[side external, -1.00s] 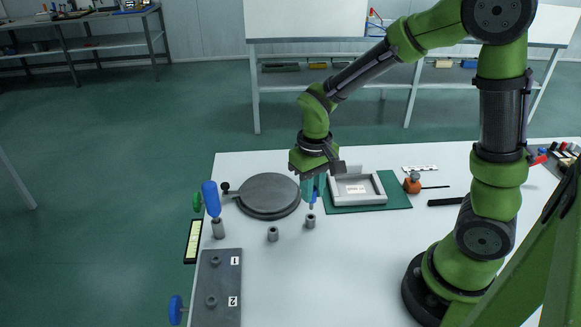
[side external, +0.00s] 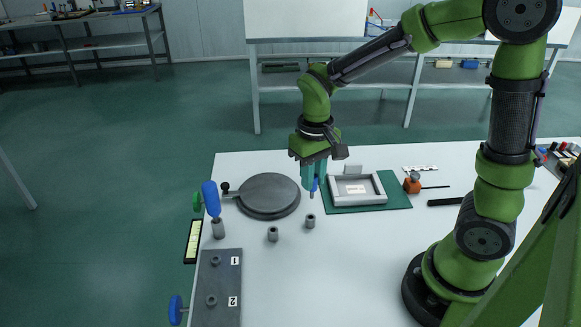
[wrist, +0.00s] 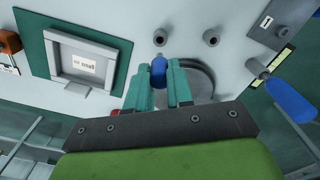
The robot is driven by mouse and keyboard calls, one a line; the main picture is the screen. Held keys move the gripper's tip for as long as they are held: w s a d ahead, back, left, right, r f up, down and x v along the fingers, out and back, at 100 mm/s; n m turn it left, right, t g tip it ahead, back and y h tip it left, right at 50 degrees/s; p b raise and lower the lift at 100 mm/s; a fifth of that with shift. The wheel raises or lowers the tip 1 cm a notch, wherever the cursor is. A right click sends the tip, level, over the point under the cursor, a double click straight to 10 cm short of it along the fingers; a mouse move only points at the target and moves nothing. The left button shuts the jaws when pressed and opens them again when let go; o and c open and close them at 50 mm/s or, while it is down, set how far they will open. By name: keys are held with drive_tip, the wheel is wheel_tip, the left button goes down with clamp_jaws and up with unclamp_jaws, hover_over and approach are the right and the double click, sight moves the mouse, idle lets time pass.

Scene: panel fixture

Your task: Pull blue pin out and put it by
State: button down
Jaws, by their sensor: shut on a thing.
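The blue pin (side external: 315,184) is held upright between the teal fingers of my gripper (side external: 314,180). In the wrist view the blue pin (wrist: 158,70) shows between the fingertips of my gripper (wrist: 161,66). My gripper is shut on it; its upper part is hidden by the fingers. The pin's lower end is apart from and above a small grey socket (side external: 310,222). A second grey socket (side external: 273,234) stands to the left of it, empty at the top as far as I can see.
A round dark plate (side external: 268,194) lies left of my gripper. A grey frame (side external: 356,189) on a green mat (side external: 398,203) lies right. A blue handle (side external: 210,198) stands in a grey holder at the table's left, near a numbered panel (side external: 215,290). The front middle table is clear.

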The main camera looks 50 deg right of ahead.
drive_tip(key=c, duration=1.5)
unclamp_jaws()
clamp_jaws()
drive_tip(key=w+a+r+n, duration=0.1)
drive_tip(key=w+a+n, duration=0.3)
drive_tip(key=a, duration=0.4)
drive_tip(key=shift+a+n, duration=0.3)
drive_tip(key=shift+a, duration=0.05)
drive_tip(key=shift+r, duration=0.1)
